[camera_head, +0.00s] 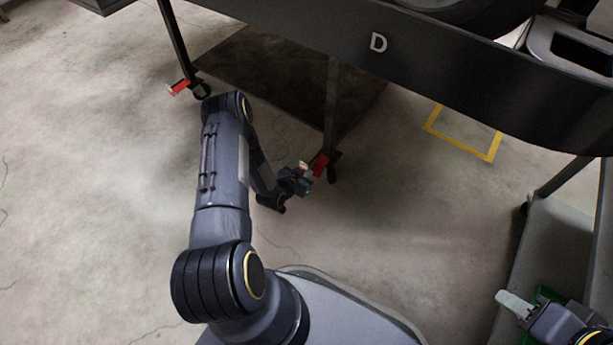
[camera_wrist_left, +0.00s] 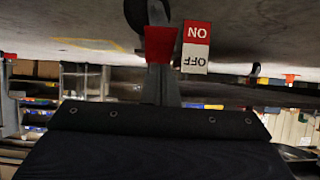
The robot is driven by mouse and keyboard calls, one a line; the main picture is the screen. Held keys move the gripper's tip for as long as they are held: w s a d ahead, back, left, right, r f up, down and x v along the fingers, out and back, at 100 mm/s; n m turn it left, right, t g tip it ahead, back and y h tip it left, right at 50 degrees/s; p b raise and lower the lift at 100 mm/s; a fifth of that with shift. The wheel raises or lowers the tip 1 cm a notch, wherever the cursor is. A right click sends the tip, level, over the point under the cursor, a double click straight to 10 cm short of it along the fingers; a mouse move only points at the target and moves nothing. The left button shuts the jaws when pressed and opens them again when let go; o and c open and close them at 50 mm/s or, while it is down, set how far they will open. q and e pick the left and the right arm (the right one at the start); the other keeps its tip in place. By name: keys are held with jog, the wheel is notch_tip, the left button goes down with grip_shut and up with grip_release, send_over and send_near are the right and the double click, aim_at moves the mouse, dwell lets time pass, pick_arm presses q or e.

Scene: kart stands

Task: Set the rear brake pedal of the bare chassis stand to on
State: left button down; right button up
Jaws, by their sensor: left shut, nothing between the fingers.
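The stand marked D (camera_head: 378,42) shows a red brake pedal (camera_head: 320,165) at the castor of its nearer leg. In the left wrist view, which is upside down, the red pedal (camera_wrist_left: 159,43) is beside a red and white ON/OFF label (camera_wrist_left: 196,47). I cannot tell which setting the pedal is at. My left gripper (camera_head: 305,178) is shut and empty, low down by this pedal. Its fingers (camera_wrist_left: 160,85) point at the pedal and overlap it in view; contact is unclear. My right gripper (camera_head: 510,302) is at the lower right, its opening unclear.
Another red pedal (camera_head: 179,88) is at the farther leg's castor. A yellow floor marking (camera_head: 462,140) lies right of the near leg. A grey shelf (camera_head: 545,250) stands at right. Floor at left is clear.

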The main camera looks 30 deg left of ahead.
pick_arm(q)
jog(key=s+r+p, duration=0.2)
jog(key=s+p, duration=0.1)
jog(key=s, duration=0.5)
jog(key=shift+s+a, duration=0.15)
jog(key=shift+a, duration=0.15)
jog(key=shift+r, duration=0.15)
